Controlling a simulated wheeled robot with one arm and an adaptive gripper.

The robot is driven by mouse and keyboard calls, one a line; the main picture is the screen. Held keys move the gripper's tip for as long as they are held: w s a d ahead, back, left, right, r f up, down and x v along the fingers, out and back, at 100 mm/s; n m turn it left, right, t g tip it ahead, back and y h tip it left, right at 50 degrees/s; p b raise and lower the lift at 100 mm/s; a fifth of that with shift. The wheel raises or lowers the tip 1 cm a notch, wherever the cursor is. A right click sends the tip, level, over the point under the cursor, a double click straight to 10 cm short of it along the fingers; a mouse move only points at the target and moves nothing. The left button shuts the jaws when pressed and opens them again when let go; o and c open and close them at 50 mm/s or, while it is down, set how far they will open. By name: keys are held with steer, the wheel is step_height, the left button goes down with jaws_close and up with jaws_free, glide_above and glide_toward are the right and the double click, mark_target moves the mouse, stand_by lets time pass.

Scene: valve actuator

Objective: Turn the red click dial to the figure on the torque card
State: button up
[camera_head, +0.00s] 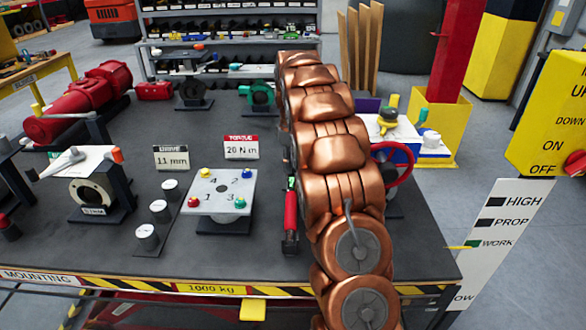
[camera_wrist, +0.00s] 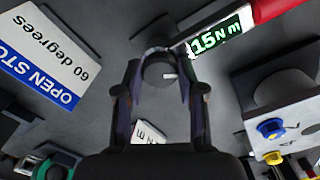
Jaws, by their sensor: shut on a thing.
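The torque card (camera_head: 241,148) has a red header and reads 20 N m in the head view. The wrench with a red handle (camera_head: 291,215) lies on the bench beside my copper arm. In the wrist view its green display (camera_wrist: 221,38) reads 15 N m, and the red handle (camera_wrist: 280,8) runs off the top right. My gripper (camera_wrist: 160,72) is shut on a dark grey round knob (camera_wrist: 158,72) with a small white mark, next to the display's end. The knob does not look red here. My arm hides the gripper in the head view.
A drive card (camera_head: 171,158) reads 11 mm. A white plate with numbered coloured bolts (camera_head: 218,193) stands left of the wrench, with several sockets (camera_head: 159,210) beyond it. An open stop card (camera_wrist: 45,55) reads 60 degrees. A red handwheel (camera_head: 393,165) stands right of my arm.

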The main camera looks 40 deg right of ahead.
steer(key=m+b, duration=0.2)
steer(key=m, duration=0.3)
steer(key=shift+f+m+b, duration=0.15)
steer(key=shift+m+b, duration=0.15)
stand_by(0.4)
steer(key=o, duration=1.2)
steer(key=shift+c, duration=0.2)
steer(key=shift+r, duration=0.2)
steer(key=shift+r, duration=3.65)
steer(key=shift+a, duration=0.1)
